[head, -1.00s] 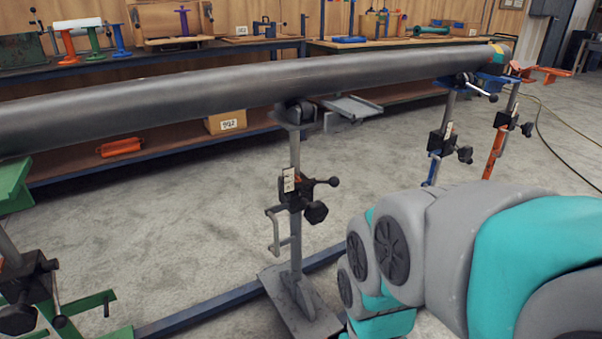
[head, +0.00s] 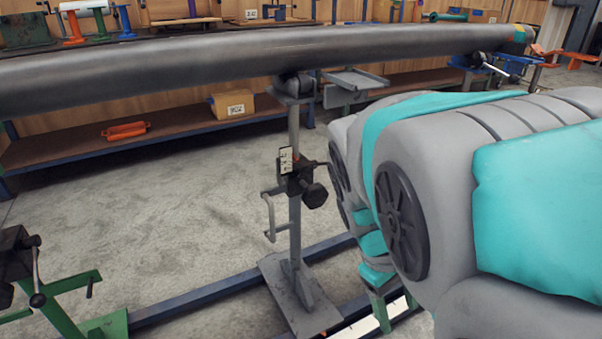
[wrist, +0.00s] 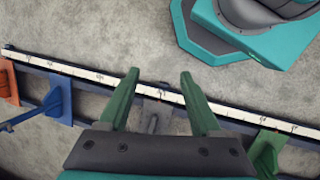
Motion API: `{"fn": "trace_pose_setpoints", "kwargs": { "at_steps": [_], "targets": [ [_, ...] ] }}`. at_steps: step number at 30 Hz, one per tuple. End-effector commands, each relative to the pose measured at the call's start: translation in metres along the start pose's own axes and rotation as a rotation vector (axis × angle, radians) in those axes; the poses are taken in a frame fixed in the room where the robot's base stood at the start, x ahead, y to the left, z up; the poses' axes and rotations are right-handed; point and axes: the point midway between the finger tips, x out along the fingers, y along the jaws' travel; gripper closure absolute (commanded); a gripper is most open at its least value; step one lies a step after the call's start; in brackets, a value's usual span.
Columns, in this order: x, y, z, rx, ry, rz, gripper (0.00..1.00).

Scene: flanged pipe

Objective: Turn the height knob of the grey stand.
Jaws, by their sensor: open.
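The grey stand (head: 294,225) stands upright in the middle of the head view, with its roller head under the pipe (head: 200,70). Its dark height knob (head: 314,195) sits on the clamp block right of the post, beside a small white scale plate. In the wrist view, the grey stand's foot (wrist: 155,115) shows small between my fingers, well below them. My gripper (wrist: 159,74) is open and empty, with two green fingers apart. In the head view, green finger parts show under my arm, right of the stand's base and apart from the knob.
A floor rail (head: 200,302) links the stands. A green stand (head: 70,295) is at left. In the wrist view, orange (wrist: 8,85) and blue (wrist: 58,100) stands are at left. A workbench shelf (head: 70,145) runs behind. Floor left of the grey stand is free.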

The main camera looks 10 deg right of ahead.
Motion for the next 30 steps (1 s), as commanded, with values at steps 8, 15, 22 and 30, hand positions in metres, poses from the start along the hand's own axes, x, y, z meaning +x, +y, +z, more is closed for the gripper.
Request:
{"fn": "trace_pose_setpoints", "kwargs": {
  "at_steps": [8,15,22,30],
  "targets": [
    [-0.011,0.088,-0.061,-0.282,-0.188,0.330,0.35],
    [-0.063,0.131,-0.148,-0.553,-0.486,0.687,0.35],
    [-0.096,0.092,-0.269,-0.859,-0.777,0.985,0.35],
    [-0.081,0.044,-0.337,-1.041,-0.916,1.097,0.35]
  ]
}}
